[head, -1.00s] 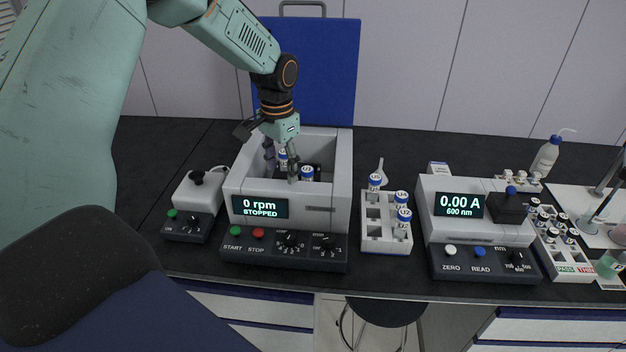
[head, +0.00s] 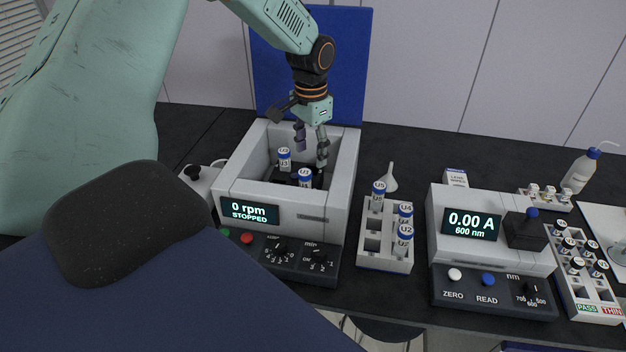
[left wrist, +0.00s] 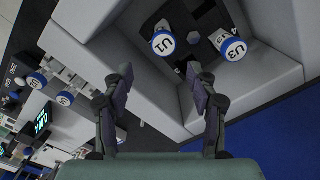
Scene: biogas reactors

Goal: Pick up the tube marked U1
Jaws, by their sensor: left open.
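The tube marked U1 (left wrist: 164,46) stands in the open centrifuge (head: 342,190), its white cap with a blue band facing up. In the head view it appears to be the nearer of two tubes (head: 305,177), though its label is small there. The tube marked U3 (left wrist: 233,47) stands beside it and also shows in the head view (head: 284,160). My left gripper (head: 311,150) is open and empty, just behind and to the right of the tubes. In the left wrist view its fingers (left wrist: 160,85) are spread, with U1 beyond the gap.
The centrifuge walls surround the tubes closely; its display reads 0 rpm, stopped. The blue lid (head: 345,70) stands up behind. To the right are a white rack (head: 372,262) with several tubes and a photometer (head: 520,262) reading 0.00 A. Dark bench shows behind the rack.

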